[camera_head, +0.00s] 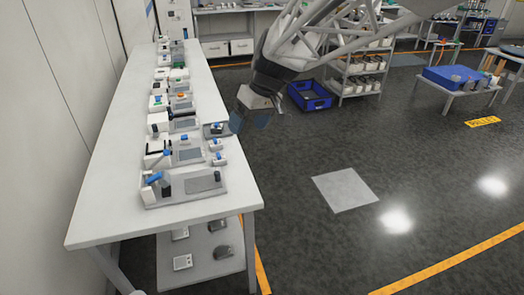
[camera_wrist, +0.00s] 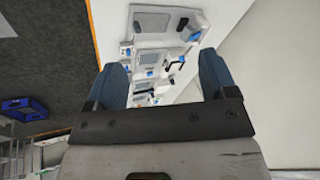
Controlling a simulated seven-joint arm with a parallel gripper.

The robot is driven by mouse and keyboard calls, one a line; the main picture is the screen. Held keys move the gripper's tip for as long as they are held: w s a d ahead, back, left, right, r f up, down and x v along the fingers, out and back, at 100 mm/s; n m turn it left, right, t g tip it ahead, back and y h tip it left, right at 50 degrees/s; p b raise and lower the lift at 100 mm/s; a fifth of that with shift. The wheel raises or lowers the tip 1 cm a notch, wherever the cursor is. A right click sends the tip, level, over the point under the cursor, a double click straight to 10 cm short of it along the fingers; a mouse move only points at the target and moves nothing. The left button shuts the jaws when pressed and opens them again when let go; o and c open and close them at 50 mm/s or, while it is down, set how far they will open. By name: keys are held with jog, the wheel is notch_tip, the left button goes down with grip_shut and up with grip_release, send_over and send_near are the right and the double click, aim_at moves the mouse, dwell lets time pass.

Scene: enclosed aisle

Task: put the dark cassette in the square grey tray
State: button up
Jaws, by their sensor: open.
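My gripper (camera_head: 249,121) is open and empty, with blue fingers, beside the bench's right edge. In the wrist view its fingers (camera_wrist: 163,65) are apart, with the bench fixtures beyond them. Small dark pieces sit on the nearest fixture, one at its right end (camera_head: 218,176); I cannot tell for certain which dark piece is the cassette. A small grey tray-like holder (camera_head: 208,131) with dark and blue contents is at the bench's right edge, close to my gripper. I cannot confirm that it is the square grey tray.
The long white bench (camera_head: 105,205) carries several fixtures in a row; its near left part is bare. A lower shelf (camera_head: 205,265) holds small items. A blue crate (camera_head: 311,95) and a flat grey square (camera_head: 345,190) are on the open floor at right.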

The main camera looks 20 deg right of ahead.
jog(key=s+d+f+m+h, duration=0.1)
jog(key=s+m+h, duration=0.1)
jog(key=s, duration=1)
jog(key=s+d+f+m+t+h, duration=0.1)
jog(key=s+d+m+h, duration=0.1)
jog(key=s, duration=1)
jog(key=shift+f+m, duration=0.35)
jog(key=shift+m, duration=0.15)
